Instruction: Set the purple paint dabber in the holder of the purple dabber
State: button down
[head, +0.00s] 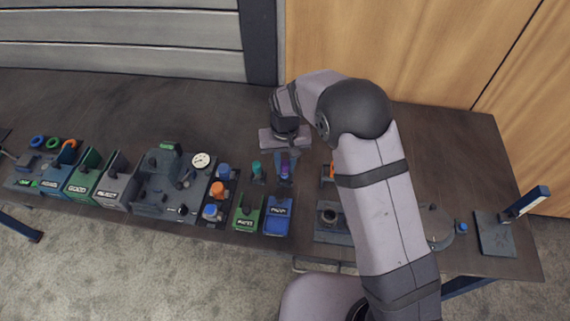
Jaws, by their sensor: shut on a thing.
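The purple paint dabber (285,162) shows as a small purple patch below my gripper's body in the head view. My gripper (285,174) points down at the middle of the table and is shut on the purple dabber. The dabber's lower end and its holder are too small and too covered by the fingers to make out. I cannot tell whether the dabber touches a holder. A teal dabber (257,168) stands upright just left of my gripper.
A green bin (247,212) and a blue bin (278,215) stand in front of my gripper. Left are blue and orange parts (218,190), a grey fixture with a dial (201,160) and several bins. My arm covers much of the right side. The table behind is clear.

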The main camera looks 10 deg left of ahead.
aim_at(285, 163)
jog(key=shift+f+b, duration=0.65)
jog(key=shift+f, duration=0.4)
dwell(0.5)
jog(key=c, duration=1.5)
grip_release()
jog(key=shift+o, duration=0.7)
jog(key=shift+o, duration=1.4)
jog(key=shift+r, duration=0.15)
jog(key=shift+r+p, duration=2.7)
jog(key=shift+r, duration=0.65)
